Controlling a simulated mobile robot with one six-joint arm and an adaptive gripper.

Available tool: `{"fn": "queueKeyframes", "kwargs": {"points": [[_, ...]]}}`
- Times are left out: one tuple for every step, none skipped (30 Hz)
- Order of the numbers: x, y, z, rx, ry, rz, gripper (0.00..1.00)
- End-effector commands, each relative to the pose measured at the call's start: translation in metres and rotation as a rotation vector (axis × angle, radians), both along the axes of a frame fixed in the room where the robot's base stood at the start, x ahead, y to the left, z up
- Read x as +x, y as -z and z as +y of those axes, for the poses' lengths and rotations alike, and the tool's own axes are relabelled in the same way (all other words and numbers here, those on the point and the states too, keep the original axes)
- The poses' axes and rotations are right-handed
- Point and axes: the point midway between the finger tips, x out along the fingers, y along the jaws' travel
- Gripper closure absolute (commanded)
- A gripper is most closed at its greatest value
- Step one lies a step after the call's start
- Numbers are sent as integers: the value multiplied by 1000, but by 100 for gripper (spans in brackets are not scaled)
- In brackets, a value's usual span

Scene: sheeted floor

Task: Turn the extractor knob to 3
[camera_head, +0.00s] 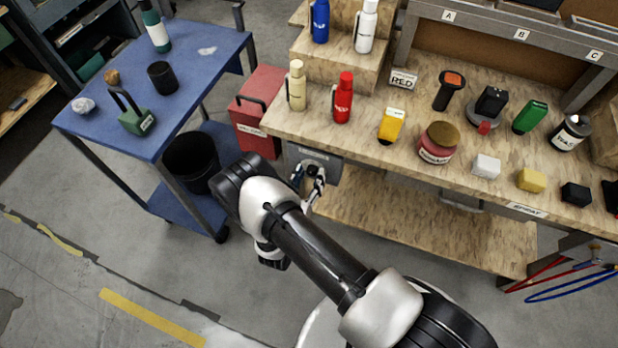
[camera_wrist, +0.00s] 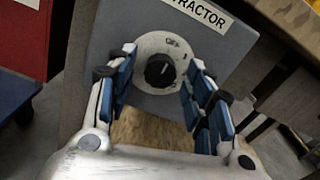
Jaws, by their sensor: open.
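The extractor knob (camera_wrist: 159,71) is a black round knob on a pale dial (camera_wrist: 147,47). The dial sits on a grey panel (camera_wrist: 104,27) with a label ending in "TRACTOR". The knob's white mark appears to point up, roughly towards "OFF"; the other dial marks are too small or hidden to read. My gripper (camera_wrist: 161,62) is open, with its blue-padded fingers on either side of the dial and the knob between them; contact cannot be told. In the head view my gripper (camera_head: 311,183) is at the grey extractor box (camera_head: 330,167) under the bench's left end; the knob is hidden there.
The wooden bench top (camera_head: 300,130) overhangs the extractor box and carries bottles, tools and small blocks. A red cabinet (camera_head: 258,108) stands close left of the box. A blue cart (camera_head: 195,95) with a black bin (camera_head: 190,160) is farther left. A lower wooden shelf (camera_head: 430,235) lies below.

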Motion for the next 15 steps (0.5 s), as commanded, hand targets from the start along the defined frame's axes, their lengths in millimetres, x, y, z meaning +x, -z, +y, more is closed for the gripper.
{"fn": "queueKeyframes", "kwargs": {"points": [[0, 0, 0, 0, 0, 0, 52], [0, 0, 0, 0, 0, 0, 52], [0, 0, 0, 0, 0, 0, 52], [0, 0, 0, 0, 0, 0, 52], [0, 0, 0, 0, 0, 0, 52], [0, 0, 0, 0, 0, 0, 54], [0, 0, 0, 0, 0, 0, 56], [0, 0, 0, 0, 0, 0, 58], [0, 0, 0, 0, 0, 0, 60], [0, 0, 0, 0, 0, 0, 62], [0, 0, 0, 0, 0, 0, 64], [0, 0, 0, 0, 0, 0, 67], [0, 0, 0, 0, 0, 0, 69], [0, 0, 0, 0, 0, 0, 71], [0, 0, 0, 0, 0, 0, 74]]}}
